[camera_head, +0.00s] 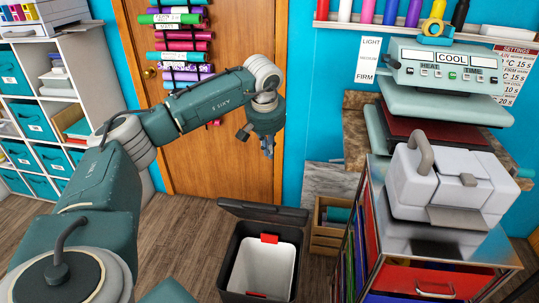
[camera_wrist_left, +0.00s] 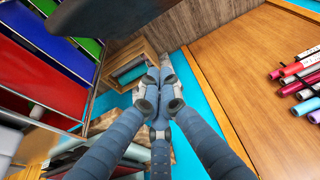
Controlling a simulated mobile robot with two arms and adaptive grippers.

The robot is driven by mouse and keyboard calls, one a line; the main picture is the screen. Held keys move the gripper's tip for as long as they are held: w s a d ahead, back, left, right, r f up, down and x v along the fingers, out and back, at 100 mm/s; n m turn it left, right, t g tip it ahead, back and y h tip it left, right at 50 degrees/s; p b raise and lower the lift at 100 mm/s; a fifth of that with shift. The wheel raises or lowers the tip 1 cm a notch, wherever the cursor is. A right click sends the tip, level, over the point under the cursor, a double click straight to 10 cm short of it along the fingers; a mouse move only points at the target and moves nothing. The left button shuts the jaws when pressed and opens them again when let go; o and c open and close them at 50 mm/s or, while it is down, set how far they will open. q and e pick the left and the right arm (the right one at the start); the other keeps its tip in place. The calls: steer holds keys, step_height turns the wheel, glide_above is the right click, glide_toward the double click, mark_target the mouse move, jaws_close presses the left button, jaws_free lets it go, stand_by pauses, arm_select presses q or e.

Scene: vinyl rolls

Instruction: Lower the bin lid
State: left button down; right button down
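The bin (camera_head: 236,262) is dark with a white liner and stands on the floor at the bottom centre of the head view. Its dark lid (camera_head: 262,211) is raised at the bin's back edge, so the white inside is open to view. A red tab shows on the liner's rim. My left gripper (camera_head: 268,150) hangs above and behind the lid, in front of the wooden door, apart from the bin. In the left wrist view its fingers (camera_wrist_left: 160,85) come together at the tips with nothing seen between them. My right gripper is not in view.
A wheeled-looking cart (camera_head: 425,278) with coloured drawers, carrying a white machine (camera_head: 445,185), stands right of the bin. A wooden crate (camera_head: 325,238) sits beside the bin. White shelving (camera_head: 85,75) with teal boxes is at left. Wooden floor left of the bin is clear.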

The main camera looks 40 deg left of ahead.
arm_select(q)
steer(key=v, duration=0.9)
steer(key=shift+r, duration=0.2)
steer(key=shift+s+f, duration=0.1)
stand_by(1.4)
